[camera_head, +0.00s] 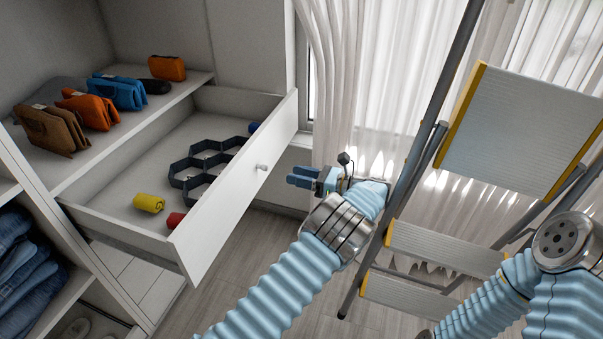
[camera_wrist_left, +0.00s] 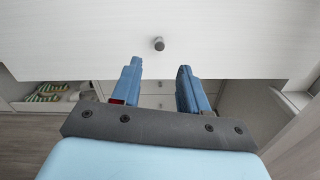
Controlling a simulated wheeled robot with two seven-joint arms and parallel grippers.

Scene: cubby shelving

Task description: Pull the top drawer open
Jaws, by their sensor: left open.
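The top drawer (camera_head: 225,195) is pulled well out of the cabinet, and its inside shows in the head view. Its round metal knob (camera_head: 262,167) is on the white front panel. In the left wrist view the knob (camera_wrist_left: 158,44) sits just beyond and between the fingertips, with the drawer front (camera_wrist_left: 80,40) behind it. My left gripper (camera_head: 301,176) is open and empty, to the right of the knob and apart from it. It also shows in the left wrist view (camera_wrist_left: 158,72). My right gripper is not in view.
The drawer holds a black hexagonal organiser (camera_head: 190,165), a yellow roll (camera_head: 149,203), a red roll (camera_head: 175,220) and a blue one (camera_head: 254,127). Bags stand on the shelf (camera_head: 85,165) above. A stepladder (camera_head: 440,245) stands close to my left arm. Floor (camera_head: 235,270) is clear below the drawer.

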